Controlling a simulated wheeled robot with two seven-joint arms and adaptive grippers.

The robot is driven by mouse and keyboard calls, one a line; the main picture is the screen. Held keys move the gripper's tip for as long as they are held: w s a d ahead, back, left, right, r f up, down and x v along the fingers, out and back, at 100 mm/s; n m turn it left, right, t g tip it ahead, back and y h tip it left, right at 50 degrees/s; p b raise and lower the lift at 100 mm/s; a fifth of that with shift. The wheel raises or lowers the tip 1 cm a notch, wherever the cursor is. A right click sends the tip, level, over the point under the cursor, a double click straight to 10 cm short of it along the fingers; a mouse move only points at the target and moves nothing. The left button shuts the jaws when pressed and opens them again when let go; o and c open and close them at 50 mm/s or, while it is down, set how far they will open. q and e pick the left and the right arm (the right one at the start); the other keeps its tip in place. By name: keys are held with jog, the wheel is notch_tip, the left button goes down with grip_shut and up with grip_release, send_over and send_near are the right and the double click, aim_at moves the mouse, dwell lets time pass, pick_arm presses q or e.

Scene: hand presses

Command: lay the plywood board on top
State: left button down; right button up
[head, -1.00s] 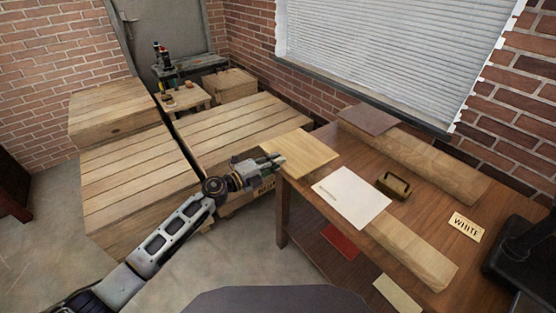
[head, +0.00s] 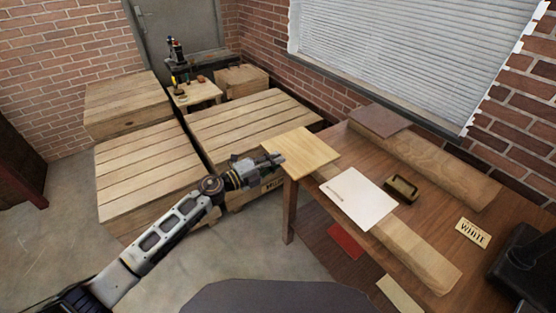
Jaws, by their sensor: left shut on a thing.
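The plywood board (head: 304,148) is a thin, pale, square sheet near the left end of the wooden table. My left gripper (head: 274,159) is shut on its left edge. The board looks about level and reaches over the table's left corner; I cannot tell whether it touches anything below. A white sheet (head: 360,198) lies just right of it, across a long pale wooden beam (head: 425,258). My right gripper is not in view.
On the table (head: 450,205) are a second beam (head: 445,170) with a brown square sheet (head: 380,120), a brass block with a handle (head: 402,188), a WHITE label (head: 473,232) and a black object (head: 522,262). Wooden crates (head: 255,125) stand at left. A red piece (head: 346,241) lies below.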

pick_arm(q)
jog(key=shift+s+a+r, duration=0.1)
jog(key=shift+a, duration=0.05)
dwell(0.3)
jog(key=b+v, duration=0.1)
jog(key=v, duration=1.4)
dwell(0.8)
dwell(0.5)
